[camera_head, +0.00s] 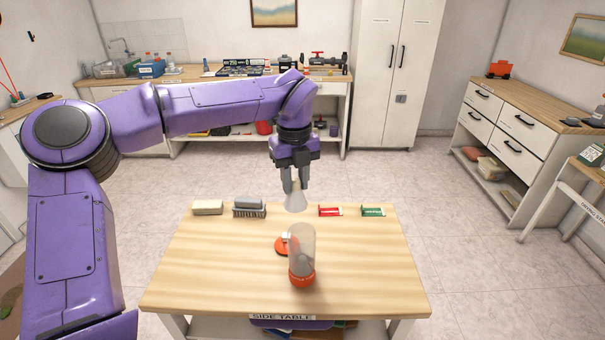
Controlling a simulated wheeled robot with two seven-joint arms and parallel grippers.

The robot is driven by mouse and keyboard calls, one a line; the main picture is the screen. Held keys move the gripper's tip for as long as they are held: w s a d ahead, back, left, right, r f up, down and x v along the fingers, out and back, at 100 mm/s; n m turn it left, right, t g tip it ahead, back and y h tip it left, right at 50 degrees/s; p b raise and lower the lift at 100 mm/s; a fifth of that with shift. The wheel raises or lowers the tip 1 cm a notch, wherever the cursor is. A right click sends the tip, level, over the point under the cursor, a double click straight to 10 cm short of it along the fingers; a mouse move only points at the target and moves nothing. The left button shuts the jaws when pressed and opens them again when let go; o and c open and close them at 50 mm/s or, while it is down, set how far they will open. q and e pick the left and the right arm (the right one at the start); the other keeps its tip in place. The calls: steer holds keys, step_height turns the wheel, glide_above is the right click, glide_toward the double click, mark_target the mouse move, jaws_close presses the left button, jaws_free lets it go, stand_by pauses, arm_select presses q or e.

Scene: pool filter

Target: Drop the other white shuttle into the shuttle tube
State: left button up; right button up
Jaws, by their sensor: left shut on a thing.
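My left gripper (295,180) points down above the side table and is shut on a white shuttle (296,201), a pale cone that flares downward. The shuttle tube (301,250) stands upright on the table, clear-walled with an orange-red base. The held shuttle is above and slightly left of the tube's mouth in the picture, apart from it as far as I can tell. Something greyish shows inside the tube, too blurred to name. My right gripper is not in view.
The wooden side table (212,262) also holds a beige block (208,207), a grey brush (249,208), a red box (330,211), a green box (372,212) and an orange-red item (282,245) beside the tube. The table's front right is clear.

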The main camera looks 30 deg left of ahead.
mark_target(294, 199)
arm_select(q)
steer(key=shift+s+f+b, duration=0.35)
steer(key=shift+f+b, duration=0.1)
steer(key=shift+f, duration=0.1)
steer(key=shift+s+f+b, duration=0.3)
steer(key=shift+f+b, duration=0.15)
steer(key=shift+f, duration=0.1)
steer(key=f+b, duration=0.1)
steer(key=f, duration=0.1)
steer(key=shift+w+f+b, duration=0.35)
steer(key=shift+w+f, duration=0.2)
steer(key=shift+f, duration=0.1)
steer(key=shift+s+r, duration=0.15)
steer(key=o, duration=0.6)
steer(key=shift+s+r, duration=0.1)
steer(key=shift+s, duration=0.05)
steer(key=o, duration=0.5)
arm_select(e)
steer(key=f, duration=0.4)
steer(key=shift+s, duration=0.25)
